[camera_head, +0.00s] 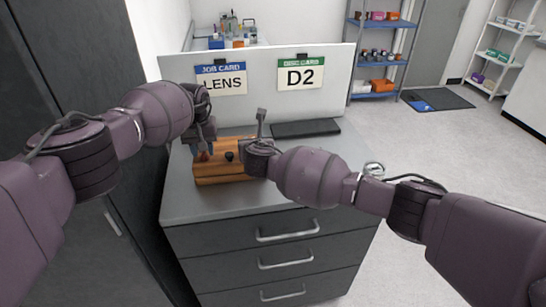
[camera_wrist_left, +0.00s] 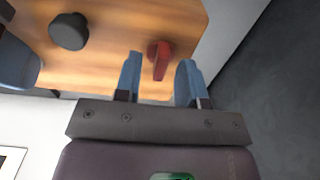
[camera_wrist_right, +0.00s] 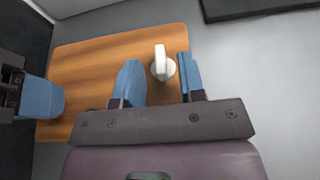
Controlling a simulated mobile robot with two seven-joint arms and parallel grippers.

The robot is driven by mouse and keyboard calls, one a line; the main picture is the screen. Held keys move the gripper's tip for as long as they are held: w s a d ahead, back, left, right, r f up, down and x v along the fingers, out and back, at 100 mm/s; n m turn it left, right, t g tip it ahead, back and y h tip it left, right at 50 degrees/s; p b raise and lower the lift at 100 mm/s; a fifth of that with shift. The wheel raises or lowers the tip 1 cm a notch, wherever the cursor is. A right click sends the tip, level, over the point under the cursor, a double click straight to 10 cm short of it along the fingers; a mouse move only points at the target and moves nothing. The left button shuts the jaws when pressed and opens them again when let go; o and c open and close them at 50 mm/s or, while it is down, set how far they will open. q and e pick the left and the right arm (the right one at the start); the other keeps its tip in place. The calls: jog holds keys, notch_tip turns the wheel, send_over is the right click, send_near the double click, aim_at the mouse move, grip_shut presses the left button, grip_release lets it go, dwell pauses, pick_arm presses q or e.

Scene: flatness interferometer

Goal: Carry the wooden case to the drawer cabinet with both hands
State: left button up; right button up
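The wooden case (camera_head: 226,176) sits on the top of the grey drawer cabinet (camera_head: 310,172), near its left side. It has a dark round knob (camera_wrist_left: 69,31) on its lid, a red handle (camera_wrist_left: 160,58) at one end and a white handle (camera_wrist_right: 161,64) at the other. My left gripper (camera_wrist_left: 158,80) has its blue fingers apart on either side of the red handle, with gaps showing. My right gripper (camera_wrist_right: 158,80) has its fingers apart around the white handle, which is closer to one finger. In the head view the wrists partly hide the case ends.
A dark flat pad (camera_head: 306,128) lies behind the case on the cabinet top. A white panel (camera_head: 325,95) with a LENS card (camera_head: 221,80) and a D2 card (camera_head: 299,75) stands behind. A tall dark cabinet (camera_head: 60,80) is close on the left. The top's front right is clear.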

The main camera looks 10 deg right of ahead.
pick_arm(q)
notch_tip(320, 180, up, 7)
jog(key=shift+s+f, duration=0.1)
jog(key=shift+r, duration=0.25)
pick_arm(e)
jog(key=shift+s, duration=0.1)
jog(key=v, duration=1.2)
dwell(0.4)
